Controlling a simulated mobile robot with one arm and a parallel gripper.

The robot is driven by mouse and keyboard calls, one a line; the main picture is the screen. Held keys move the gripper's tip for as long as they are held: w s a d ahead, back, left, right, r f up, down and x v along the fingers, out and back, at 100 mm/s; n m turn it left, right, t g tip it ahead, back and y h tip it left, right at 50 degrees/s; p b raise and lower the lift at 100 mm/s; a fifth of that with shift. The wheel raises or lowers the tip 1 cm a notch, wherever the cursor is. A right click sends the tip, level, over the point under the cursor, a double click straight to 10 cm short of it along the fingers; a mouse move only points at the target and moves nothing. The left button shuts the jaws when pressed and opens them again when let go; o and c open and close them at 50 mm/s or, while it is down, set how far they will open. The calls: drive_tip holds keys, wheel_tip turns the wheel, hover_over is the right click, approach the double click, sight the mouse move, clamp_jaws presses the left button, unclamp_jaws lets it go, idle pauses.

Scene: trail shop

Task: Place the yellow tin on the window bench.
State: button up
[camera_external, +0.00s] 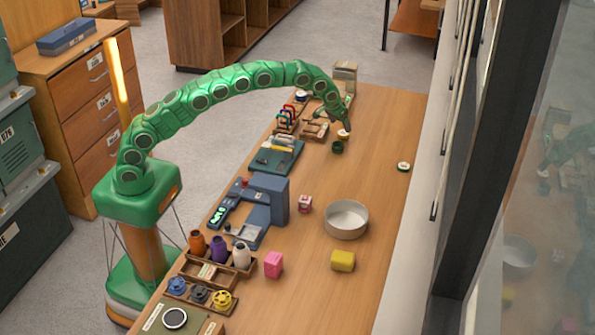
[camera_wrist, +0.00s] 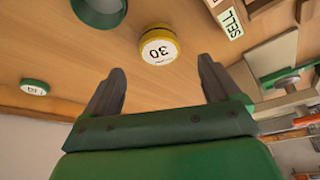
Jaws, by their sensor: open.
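The yellow tin (camera_wrist: 158,43) is a short round tin with a white top marked 30. In the wrist view it stands just beyond my open fingers, roughly between their tips, with nothing gripped. My gripper (camera_wrist: 160,70) is open and empty. In the external view my gripper (camera_external: 344,115) reaches down at the far part of the long wooden bench (camera_external: 380,130) beside the window. The yellow tin (camera_external: 343,134) shows there as a small pale-topped spot just under the fingers, partly hidden by them.
A dark green round thing (camera_external: 337,148) stands close to the yellow tin. A green tin with a white top (camera_external: 403,167) is near the window-side edge. Wooden racks (camera_external: 314,132) lie to the left. A white bowl (camera_external: 346,220) and a yellow block (camera_external: 342,261) stand nearer. Bare wood lies between.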

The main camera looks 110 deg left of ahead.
drive_tip(key=v, duration=0.5)
drive_tip(key=shift+r, duration=0.15)
drive_tip(key=s+d+r+m+h, duration=0.1)
drive_tip(key=d+r, duration=0.2)
drive_tip(key=d, duration=0.5)
drive_tip(key=s+d+r+m+h, duration=0.15)
drive_tip(key=d+r, duration=0.25)
drive_tip(key=d, duration=0.5)
drive_tip(key=s+d+r+m+g, duration=0.1)
drive_tip(key=s+d+r+m, duration=0.15)
drive_tip(key=s+d, duration=0.5)
drive_tip(key=s+d+r+m, duration=0.1)
drive_tip(key=s+d+r, duration=0.25)
drive_tip(key=d, duration=0.75)
drive_tip(key=s+d+f+m+g, duration=0.1)
drive_tip(key=s+d, duration=0.5)
drive_tip(key=s, duration=0.6)
drive_tip(key=s+d+f+m+g+h, duration=0.1)
drive_tip(key=s+d+m, duration=0.1)
drive_tip(key=s+d, duration=0.5)
drive_tip(key=s+d+f+m+g, duration=0.1)
drive_tip(key=s+d, duration=0.5)
drive_tip(key=s, duration=1.2)
drive_tip(key=shift+d+f+m, duration=0.2)
drive_tip(key=shift+m, duration=0.4)
